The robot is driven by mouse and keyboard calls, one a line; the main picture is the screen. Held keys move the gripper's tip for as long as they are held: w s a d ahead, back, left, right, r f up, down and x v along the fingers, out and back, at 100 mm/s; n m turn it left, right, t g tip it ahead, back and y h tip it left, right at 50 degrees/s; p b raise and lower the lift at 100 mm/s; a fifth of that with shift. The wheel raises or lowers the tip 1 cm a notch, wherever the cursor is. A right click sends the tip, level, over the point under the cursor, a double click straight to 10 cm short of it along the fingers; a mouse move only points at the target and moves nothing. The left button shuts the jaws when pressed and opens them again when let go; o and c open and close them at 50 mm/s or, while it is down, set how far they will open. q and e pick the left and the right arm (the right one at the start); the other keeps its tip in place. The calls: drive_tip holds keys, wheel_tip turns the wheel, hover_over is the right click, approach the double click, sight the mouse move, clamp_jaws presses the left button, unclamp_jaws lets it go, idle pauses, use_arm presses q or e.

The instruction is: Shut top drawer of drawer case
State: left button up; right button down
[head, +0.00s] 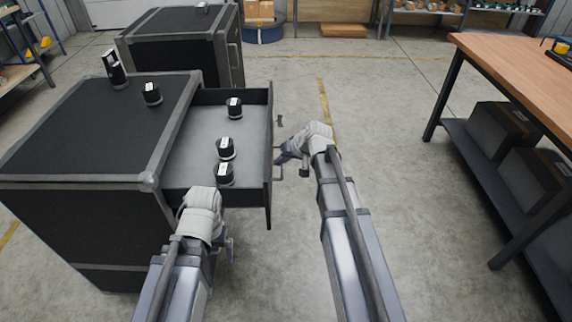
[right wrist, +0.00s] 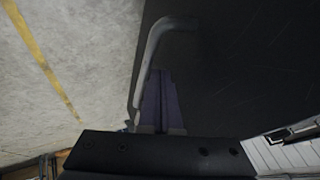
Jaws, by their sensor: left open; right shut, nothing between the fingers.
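The black drawer case (head: 82,122) with grey edges stands at the left in the head view. Its top drawer (head: 185,150) is pulled out to the right, and several small black cylinders with white labels (head: 225,149) stand in it. My right gripper (head: 284,158) is at the drawer's front panel, beside the handle. In the right wrist view its shut fingers (right wrist: 160,102) are close to the grey bar handle (right wrist: 146,65) and the dark front; contact is unclear. My left gripper (head: 229,248) hangs near the case's near side, below the drawer; its fingers are mostly hidden.
Two more small black items (head: 151,94) stand on top of the case. A second dark case (head: 180,45) stands behind. A wooden-topped workbench (head: 520,75) with boxes on its lower shelf is at the right. The floor between is clear.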

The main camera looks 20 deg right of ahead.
sight(188, 164)
drive_tip(key=shift+w+a+f, duration=0.2)
drive_tip(key=shift+f, duration=0.15)
drive_tip(key=w+a, duration=0.2)
drive_tip(key=a, duration=0.7)
drive_tip(key=w+a, duration=0.3)
drive_tip(key=a, duration=0.6)
drive_tip(key=w+a, duration=0.3)
drive_tip(key=a, duration=0.6)
drive_tip(key=shift+a, duration=0.3)
drive_tip(key=shift+w+a, duration=0.1)
drive_tip(key=shift+a, duration=0.25)
drive_tip(key=shift+a+r, duration=0.1)
drive_tip(key=shift+a, duration=0.05)
drive_tip(key=shift+r, duration=0.1)
